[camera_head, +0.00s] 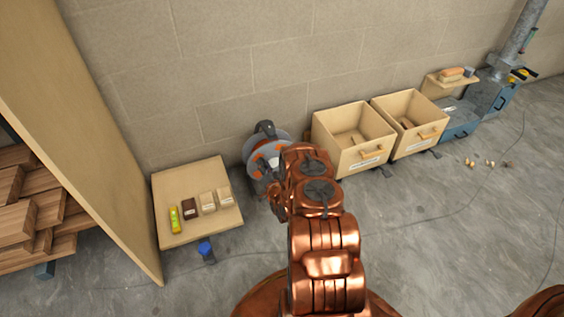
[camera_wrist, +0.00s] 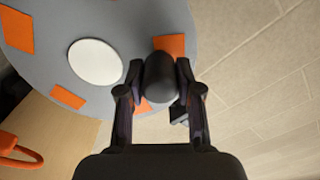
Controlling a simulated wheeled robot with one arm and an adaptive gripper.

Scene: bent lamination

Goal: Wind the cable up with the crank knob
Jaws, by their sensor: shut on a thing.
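The cable reel is a grey disc (camera_wrist: 115,20) with orange patches and a white round hub (camera_wrist: 96,62), close in front of my gripper in the wrist view. The black crank knob (camera_wrist: 160,77) stands out from the disc near its edge. My gripper (camera_wrist: 159,85) is shut on the knob, one finger on each side. In the head view the reel (camera_head: 259,150) stands by the wall, partly hidden behind my copper-coloured arm. The cable on the reel cannot be made out. An orange looped part (camera_wrist: 18,152) shows at the lower left of the wrist view.
Two wooden bins (camera_head: 325,126) (camera_head: 383,108) stand right of the reel. A low wooden board (camera_head: 180,235) with small items is at left, a blue-capped object (camera_head: 206,248) before it. A tall panel (camera_head: 75,120) stands further left. Small pieces (camera_head: 489,163) lie on the right floor.

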